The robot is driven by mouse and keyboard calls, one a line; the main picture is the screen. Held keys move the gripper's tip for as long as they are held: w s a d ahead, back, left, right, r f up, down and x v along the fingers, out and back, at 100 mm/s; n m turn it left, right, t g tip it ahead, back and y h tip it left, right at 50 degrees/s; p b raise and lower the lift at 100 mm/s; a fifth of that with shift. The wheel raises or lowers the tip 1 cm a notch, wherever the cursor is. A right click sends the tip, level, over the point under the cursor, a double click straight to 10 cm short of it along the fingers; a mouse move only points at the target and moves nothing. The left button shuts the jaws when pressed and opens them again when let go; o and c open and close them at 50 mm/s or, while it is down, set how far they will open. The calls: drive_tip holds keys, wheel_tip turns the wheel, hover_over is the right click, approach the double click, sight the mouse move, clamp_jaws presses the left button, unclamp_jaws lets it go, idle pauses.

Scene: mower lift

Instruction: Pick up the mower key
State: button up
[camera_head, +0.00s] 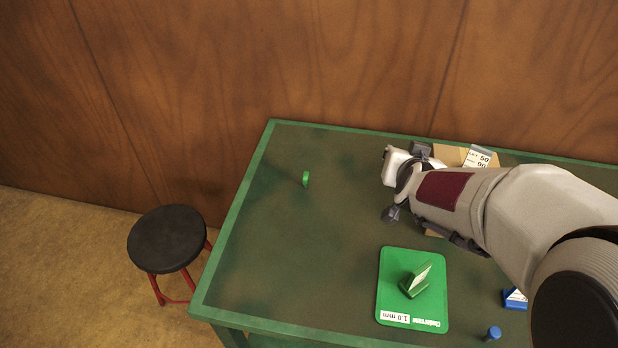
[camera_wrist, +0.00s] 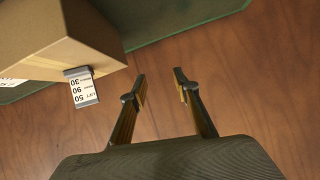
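No thing in view is clearly marked as the mower key. A small upright green piece (camera_head: 306,179) stands alone on the left part of the green table (camera_head: 262,262), and I cannot tell whether it is the key. My gripper (camera_wrist: 160,84) is open and empty in the wrist view, its two fingers apart over brown wood. In the head view my arm comes in from the right, and its end is over the table's back part, right of the green piece and apart from it. My arm hides part of the table there.
A cardboard box (camera_wrist: 62,38) with a "LIFT" tag (camera_wrist: 81,87) is beside my gripper. A green mat (camera_head: 392,275) holds a green stand (camera_head: 413,288). A blue labelled block (camera_head: 514,300) and blue knob (camera_head: 493,333) are at right. A stool (camera_head: 167,238) stands left.

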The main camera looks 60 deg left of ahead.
drive_tip(key=s+a+f+n+y, duration=0.1)
drive_tip(key=s+a+f, duration=0.5)
drive_tip(key=a+f, duration=0.3)
drive_tip(key=n+y, duration=0.1)
approach(305, 179)
drive_tip(key=w+a, duration=0.1)
drive_tip(key=w+a+f, duration=0.1)
drive_tip(key=a, duration=0.1)
drive_tip(key=shift+f+t, duration=0.1)
drive_tip(key=shift+t, duration=0.3)
drive_tip(key=shift+w, duration=0.1)
drive_tip(key=shift+x, duration=1.2)
drive_tip(key=shift+f, duration=0.1)
drive_tip(key=shift+f+x, duration=0.25)
drive_tip(key=shift+x, duration=2.25)
